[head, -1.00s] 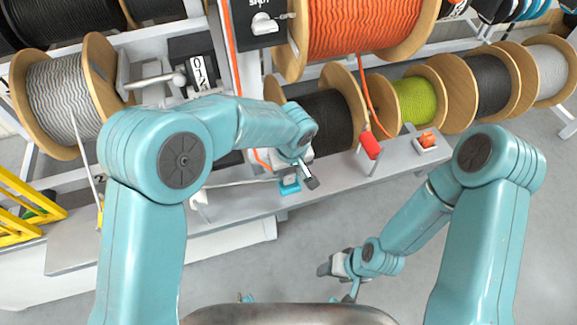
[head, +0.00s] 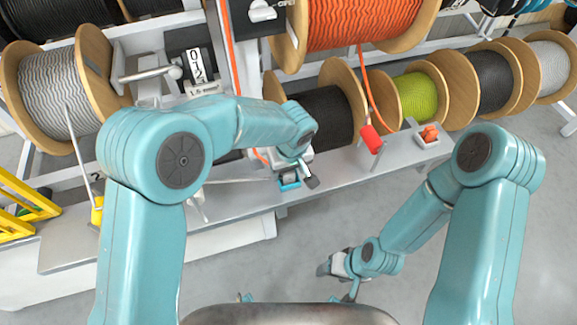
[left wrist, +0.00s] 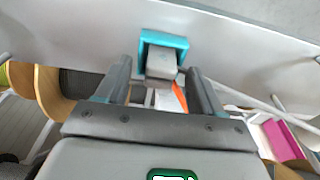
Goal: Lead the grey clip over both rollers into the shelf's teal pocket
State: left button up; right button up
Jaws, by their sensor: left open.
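The teal pocket (head: 290,187) is at the front edge of the grey shelf (head: 340,164). In the left wrist view the teal pocket (left wrist: 184,42) surrounds the far part of the grey clip (left wrist: 161,64) on three sides. My left gripper (left wrist: 162,82) is open, its fingers apart on either side of the clip and not touching it. In the head view my left gripper (head: 303,176) is beside the pocket and partly hides it. A pale cord (head: 240,181) runs left from there along the shelf. My right gripper (head: 338,268) is low over the floor; its jaws are unclear.
A grey-cord reel (head: 60,95) stands at the left, with its cord slanting down to a yellow piece (head: 97,212). Floor in front is clear.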

pick_arm(q)
notch_tip(320, 180, up, 16)
jog(key=s, duration=0.2)
jog(key=shift+s+d+b, duration=0.2)
jog(key=shift+d+b, duration=0.2)
jog(key=shift+d, duration=0.05)
